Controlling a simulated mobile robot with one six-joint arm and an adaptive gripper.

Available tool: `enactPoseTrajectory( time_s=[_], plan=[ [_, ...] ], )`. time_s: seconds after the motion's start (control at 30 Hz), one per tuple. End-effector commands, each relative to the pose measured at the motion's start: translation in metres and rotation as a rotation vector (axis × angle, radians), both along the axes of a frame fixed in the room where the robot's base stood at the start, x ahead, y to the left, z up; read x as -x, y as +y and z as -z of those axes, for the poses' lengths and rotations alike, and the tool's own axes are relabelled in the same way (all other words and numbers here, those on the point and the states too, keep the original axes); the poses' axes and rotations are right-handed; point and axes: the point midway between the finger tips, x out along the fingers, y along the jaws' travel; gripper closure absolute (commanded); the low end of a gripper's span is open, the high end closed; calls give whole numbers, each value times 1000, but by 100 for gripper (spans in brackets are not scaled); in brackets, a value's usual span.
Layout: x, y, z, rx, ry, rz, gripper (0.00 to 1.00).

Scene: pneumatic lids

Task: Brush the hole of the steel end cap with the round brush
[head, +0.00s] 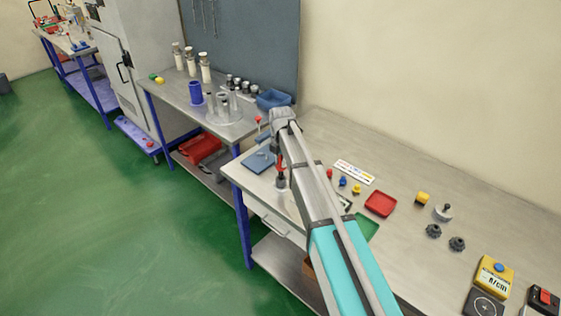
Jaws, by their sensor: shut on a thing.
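My gripper (280,165) hangs down from the wrist over the left part of the near bench. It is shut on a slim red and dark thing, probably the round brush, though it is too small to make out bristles. A small grey round part (281,184) stands on the bench right below the gripper and may be the steel end cap. I cannot tell whether the brush is in its hole or just above it. Another grey round part with a raised middle (443,212) stands farther right on the bench.
A blue mat (259,161) lies left of the gripper. To the right are a red tray (381,203), a white labelled strip (354,172), small coloured caps, two dark knobs (433,231) and a yellow device (494,277). My arm hides part of the bench and a green mat.

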Motion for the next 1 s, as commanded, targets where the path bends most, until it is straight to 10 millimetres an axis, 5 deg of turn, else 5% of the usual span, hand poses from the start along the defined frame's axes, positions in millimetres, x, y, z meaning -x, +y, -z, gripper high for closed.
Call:
enactPoseTrajectory(
  time_s=[0.4,1.0],
  plan=[
    [0,0,18,0,0,0,100],
    [0,0,14,0,0,0,100]
  ],
)
